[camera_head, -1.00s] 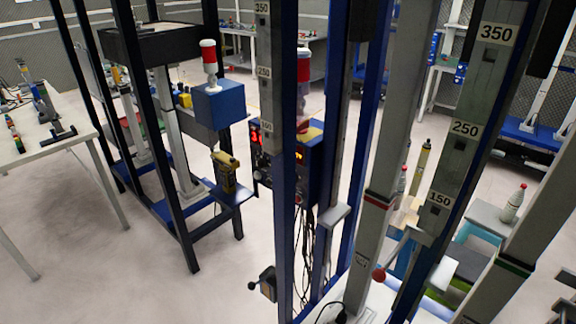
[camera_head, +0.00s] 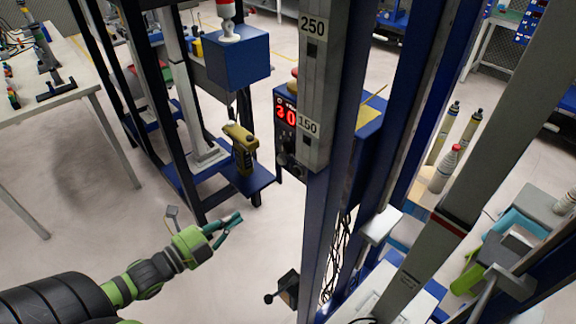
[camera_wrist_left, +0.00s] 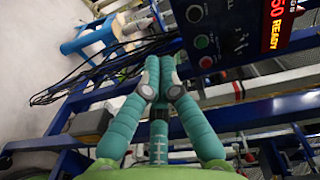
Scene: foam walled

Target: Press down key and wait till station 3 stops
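A blue control box (camera_head: 366,125) with a black front and a red lit display (camera_head: 286,113) stands behind a blue post with height plates. In the left wrist view a black panel (camera_wrist_left: 225,30) has a green button (camera_wrist_left: 202,42), a red button (camera_wrist_left: 206,62) and a red display (camera_wrist_left: 277,22) reading "50 READY", its left part cut off. My left gripper (camera_head: 238,219) is empty, left of the post and apart from pendant and box. Its teal fingertips (camera_wrist_left: 159,60) are together. My right gripper is out of view. Individual key labels are unreadable.
Blue and grey posts (camera_head: 345,120) fill the middle and right. A black lever (camera_head: 285,290) juts from the post. A white table (camera_head: 60,90) is at left.

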